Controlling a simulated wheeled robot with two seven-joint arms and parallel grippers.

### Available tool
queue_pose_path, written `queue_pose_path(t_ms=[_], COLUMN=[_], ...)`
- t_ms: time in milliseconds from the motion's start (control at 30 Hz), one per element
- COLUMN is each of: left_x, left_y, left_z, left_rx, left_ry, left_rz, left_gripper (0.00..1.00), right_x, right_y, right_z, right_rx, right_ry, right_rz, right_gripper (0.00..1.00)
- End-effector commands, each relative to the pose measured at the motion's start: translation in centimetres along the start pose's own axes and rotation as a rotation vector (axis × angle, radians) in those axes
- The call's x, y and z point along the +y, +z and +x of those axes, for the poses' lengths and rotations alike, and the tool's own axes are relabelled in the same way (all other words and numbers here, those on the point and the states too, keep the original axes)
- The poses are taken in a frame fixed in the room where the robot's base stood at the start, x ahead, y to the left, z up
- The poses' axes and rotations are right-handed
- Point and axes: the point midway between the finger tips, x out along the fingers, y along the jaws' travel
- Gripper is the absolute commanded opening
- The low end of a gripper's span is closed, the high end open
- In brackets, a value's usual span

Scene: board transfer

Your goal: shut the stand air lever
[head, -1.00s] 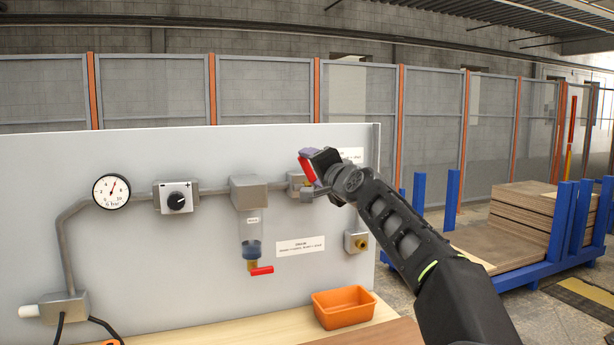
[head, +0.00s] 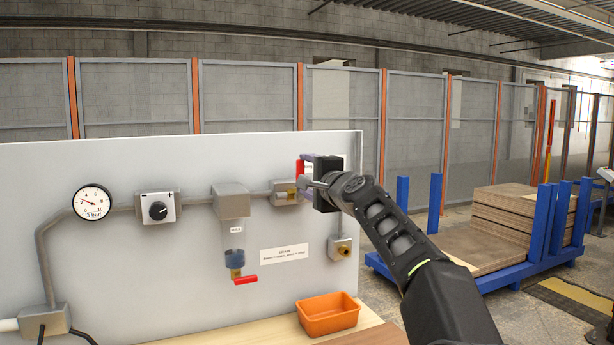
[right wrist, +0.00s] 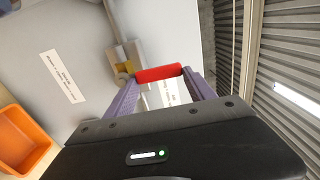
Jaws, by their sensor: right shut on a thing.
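The stand air lever has a red handle (head: 301,168), mostly hidden behind my gripper in the head view. It belongs to the grey and brass valve (head: 285,192) on the upper pipe. In the right wrist view the red handle (right wrist: 159,73) lies across between the purple fingertips. My right gripper (head: 308,172) is shut on this handle, just right of the valve body; it also shows in the right wrist view (right wrist: 160,84). The gauge (head: 93,203) on the left reads about 3 bar. My left gripper is not in view.
A regulator knob (head: 158,211) and a filter bowl (head: 234,256) with its own red tap (head: 245,280) are left of the valve. A brass outlet (head: 343,250) is below my arm. An orange bin (head: 328,314) stands on the bench. A blue board rack (head: 520,272) is at right.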

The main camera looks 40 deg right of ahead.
Motion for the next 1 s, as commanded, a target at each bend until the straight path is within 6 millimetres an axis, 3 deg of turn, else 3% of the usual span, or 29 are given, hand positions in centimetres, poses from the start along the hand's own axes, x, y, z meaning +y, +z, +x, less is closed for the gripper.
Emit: queue_pose_path(t_ms=[167,200,467,767,1000], left_x=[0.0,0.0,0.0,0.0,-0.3], left_y=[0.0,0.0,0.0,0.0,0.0], left_z=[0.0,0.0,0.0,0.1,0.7], left_rx=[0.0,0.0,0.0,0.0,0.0], left_ry=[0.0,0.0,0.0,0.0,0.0], left_rz=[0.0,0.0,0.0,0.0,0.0], left_gripper=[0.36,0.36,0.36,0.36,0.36], right_x=[0.0,0.0,0.0,0.0,0.1], right_y=[-0.1,-0.1,0.0,0.0,0.0], right_z=[0.0,0.0,0.0,-0.3,-3.0], right_rx=[0.001,0.001,0.001,0.001,0.0], right_ry=[-0.001,-0.001,0.0,-0.001,-0.003], right_rz=[0.007,0.007,0.004,0.003,0.003], right_gripper=[0.0,0.66,0.85,0.85,0.85])
